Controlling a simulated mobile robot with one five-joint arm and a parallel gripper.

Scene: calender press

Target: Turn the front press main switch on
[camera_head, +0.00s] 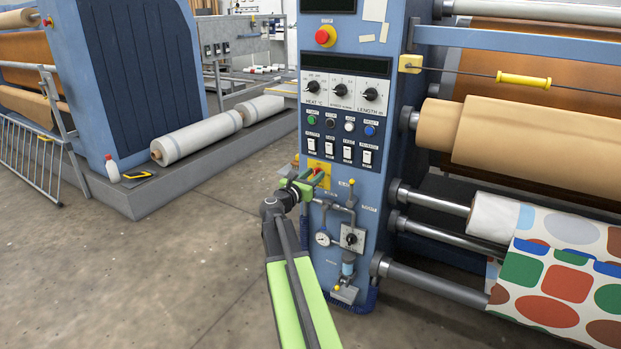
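The front press's control panel (345,130) is a tall blue column in the middle. Its main switch (325,167) is a yellow plate low on the left of the panel, with a red part partly showing on it. My gripper (311,179), with green fingers, is right at the switch's plate and covers its lower left part. The red part shows beside the fingertips. I cannot tell whether the fingers touch or hold it. The switch's position is too small and too hidden to read.
Above the switch are white rockers (347,155), coloured buttons, black dials (370,95) and a red emergency button (325,36). A gauge (322,239) and valve sit below it. Rollers with patterned fabric (560,275) stand at right. The floor (130,270) at left is clear.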

